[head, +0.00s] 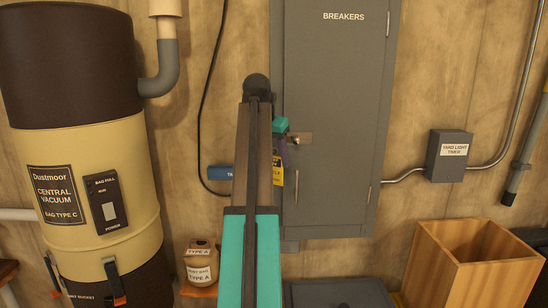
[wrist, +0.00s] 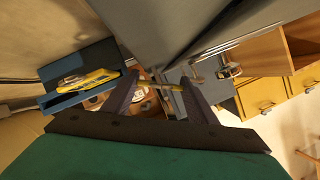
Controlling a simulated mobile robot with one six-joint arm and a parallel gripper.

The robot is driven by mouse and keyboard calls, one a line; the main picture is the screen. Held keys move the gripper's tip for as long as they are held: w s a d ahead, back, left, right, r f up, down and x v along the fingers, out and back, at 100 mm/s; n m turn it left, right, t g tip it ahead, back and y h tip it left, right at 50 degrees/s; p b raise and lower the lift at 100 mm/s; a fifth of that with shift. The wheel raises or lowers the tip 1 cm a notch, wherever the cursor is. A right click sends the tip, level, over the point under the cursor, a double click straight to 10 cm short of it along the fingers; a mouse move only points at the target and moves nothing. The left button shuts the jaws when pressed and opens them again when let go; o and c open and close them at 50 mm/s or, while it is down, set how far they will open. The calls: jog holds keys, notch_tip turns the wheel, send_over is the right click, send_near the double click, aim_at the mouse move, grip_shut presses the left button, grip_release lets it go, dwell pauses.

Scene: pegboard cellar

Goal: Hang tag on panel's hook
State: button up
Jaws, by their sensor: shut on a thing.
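My gripper (head: 282,157) is just in front of the left edge of the grey breaker panel (head: 335,80), pointing down. Its dark fingers are shut on a tag. The yellow tag (head: 277,172) with dark print hangs below the fingers in the head view, partly hidden by my arm. In the wrist view a thin yellowish edge (wrist: 160,86) shows between the fingertips, seemingly the tag edge-on. The panel has a slim upright handle (head: 296,187) to the right of the tag.
A blue holder (head: 220,172) sits left of my arm; the wrist view shows yellow on it (wrist: 98,78). A vacuum canister (head: 85,160) stands left, a jar (head: 201,262) below, a wooden bin (head: 440,270) lower right. A small grey box (head: 448,157) is right of the panel.

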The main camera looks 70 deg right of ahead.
jog(key=shift+f, duration=0.2)
jog(key=o, duration=1.1)
jog(key=shift+c, duration=0.2)
jog(key=shift+w+r+b, duration=0.15)
jog(key=shift+r+b, duration=0.25)
jog(key=shift+r, duration=0.35)
jog(key=b+v, duration=0.1)
jog(key=v, duration=1.1)
jog(key=shift+a+r+b, duration=0.3)
jog(key=shift+b, duration=0.1)
